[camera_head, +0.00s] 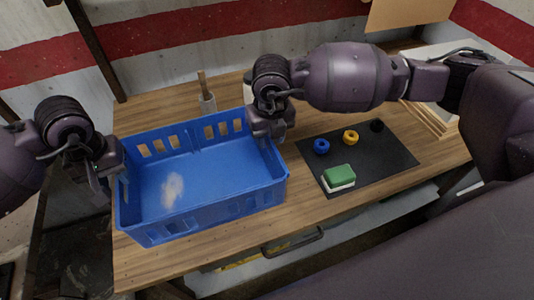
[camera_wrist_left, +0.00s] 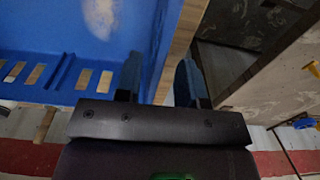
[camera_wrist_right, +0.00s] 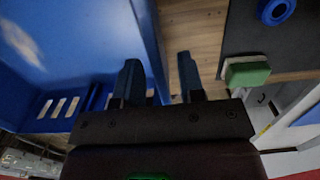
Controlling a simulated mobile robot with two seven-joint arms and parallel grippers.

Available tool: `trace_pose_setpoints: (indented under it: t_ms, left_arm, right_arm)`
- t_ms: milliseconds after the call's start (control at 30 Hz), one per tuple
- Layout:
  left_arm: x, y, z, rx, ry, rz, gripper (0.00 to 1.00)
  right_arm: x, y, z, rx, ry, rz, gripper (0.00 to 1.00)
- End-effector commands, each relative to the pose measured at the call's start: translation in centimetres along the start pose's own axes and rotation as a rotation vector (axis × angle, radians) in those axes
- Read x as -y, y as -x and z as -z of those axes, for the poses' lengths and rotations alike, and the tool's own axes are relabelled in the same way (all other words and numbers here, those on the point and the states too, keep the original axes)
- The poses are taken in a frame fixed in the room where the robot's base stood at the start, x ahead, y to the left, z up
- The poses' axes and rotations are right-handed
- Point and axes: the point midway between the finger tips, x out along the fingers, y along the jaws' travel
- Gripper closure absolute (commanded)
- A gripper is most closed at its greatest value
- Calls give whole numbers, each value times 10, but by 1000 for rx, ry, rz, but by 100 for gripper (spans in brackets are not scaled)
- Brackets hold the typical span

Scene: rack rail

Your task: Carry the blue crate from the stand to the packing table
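The blue crate (camera_head: 205,180) sits upright on a wooden table and looks empty apart from a pale patch on its floor. My left gripper (camera_head: 108,172) is at the crate's left wall; in the left wrist view its fingers (camera_wrist_left: 160,84) are apart, one on each side of the wall (camera_wrist_left: 166,40). My right gripper (camera_head: 267,128) is at the right wall near the back corner; its fingers (camera_wrist_right: 160,80) are apart in the right wrist view, astride the wall (camera_wrist_right: 150,38). Wood shows between that wall and the outer finger. The frames do not show whether this table is the stand or the packing table.
Right of the crate, a dark mat (camera_head: 385,167) holds a green-and-white block (camera_head: 338,177), a blue ring (camera_head: 321,146), a yellow ring (camera_head: 350,136) and a black round item (camera_head: 377,126). A cup with a stick (camera_head: 207,101) stands behind the crate. The wooden tabletop (camera_head: 135,270) is bare in front.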

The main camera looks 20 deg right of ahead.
Motion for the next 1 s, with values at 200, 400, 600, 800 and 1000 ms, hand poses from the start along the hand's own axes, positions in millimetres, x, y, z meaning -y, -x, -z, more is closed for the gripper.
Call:
trace_pose_setpoints:
  t_ms: [200,400,600,800,1000]
  left_arm:
    - [0,43,1,-6,-2,1,64]
    - [0,79,0,-5,-1,2,64]
    - [0,100,0,-3,1,2,64]
    - [0,106,0,-2,1,2,64]
    - [0,106,0,-2,1,2,64]
  right_arm:
    - [0,0,0,0,0,-1,64]
    - [0,0,0,0,1,-1,64]
    - [0,0,0,0,0,-1,64]
    - [0,6,0,1,0,-1,64]
    - [-1,35,-1,3,1,-2,64]
